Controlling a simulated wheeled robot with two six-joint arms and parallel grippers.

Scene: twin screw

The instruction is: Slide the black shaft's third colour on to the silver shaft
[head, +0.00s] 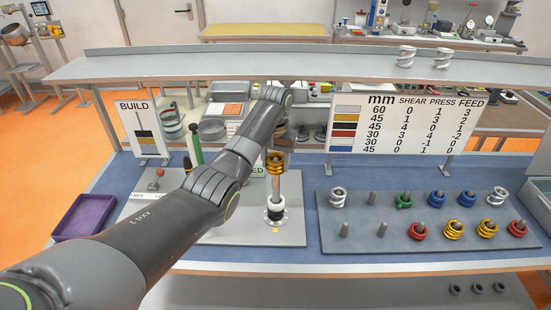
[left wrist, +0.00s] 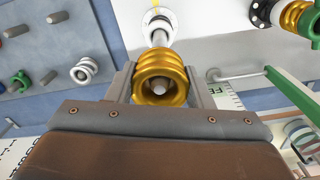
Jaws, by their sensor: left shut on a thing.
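My left gripper (left wrist: 160,90) is shut on a gold screw element (left wrist: 160,78) at the upper end of the silver shaft (head: 277,188). The element also shows in the head view (head: 275,163). In the left wrist view a grey shaft tip shows inside its bore, so it appears to be around the shaft. A white element (head: 275,212) sits at the shaft's foot, with bare shaft between. The black shaft's foot (left wrist: 261,13) shows in the left wrist view beside white, gold (left wrist: 292,15) and green (left wrist: 316,28) elements; my arm hides it in the head view. My right gripper is not in view.
A pegboard (head: 365,237) with several coloured elements on pegs lies to the right. The BUILD sign (head: 144,131) and the number chart (head: 400,122) stand behind. A purple tray (head: 86,216) is at left.

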